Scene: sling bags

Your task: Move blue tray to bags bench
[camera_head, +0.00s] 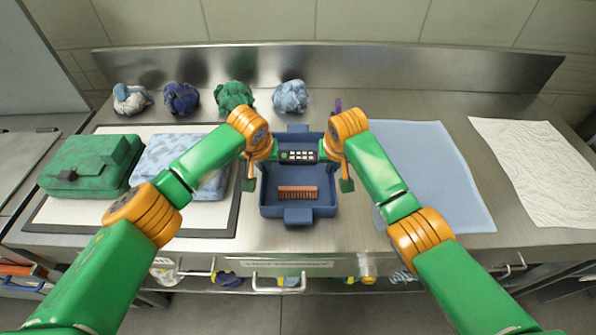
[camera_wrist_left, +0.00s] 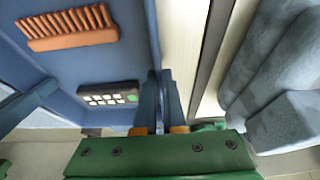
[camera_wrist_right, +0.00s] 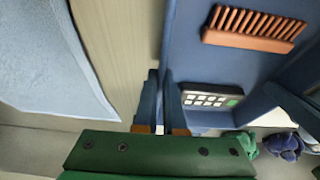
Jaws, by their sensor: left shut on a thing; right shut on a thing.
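The blue tray (camera_head: 298,210) is at the middle of the steel bench (camera_head: 290,240), level, with tabs at its front and back. I cannot tell whether it rests on the bench or hangs just above it. An orange-brown comb-like brush (camera_head: 298,192) and a dark device with pale buttons (camera_head: 298,157) lie inside. My left gripper (camera_head: 250,182) is shut on the tray's left wall; its fingers (camera_wrist_left: 160,100) straddle that wall in the left wrist view. My right gripper (camera_head: 346,182) is shut on the right wall, its fingers (camera_wrist_right: 165,100) showing in the right wrist view.
A green bag (camera_head: 90,165) and a light-blue bag (camera_head: 165,160) lie on a dark-edged mat (camera_head: 130,214) at left. Several crumpled bundles, one green (camera_head: 234,96), line the back. A blue cloth (camera_head: 430,165) and a white cloth (camera_head: 540,165) lie flat at right.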

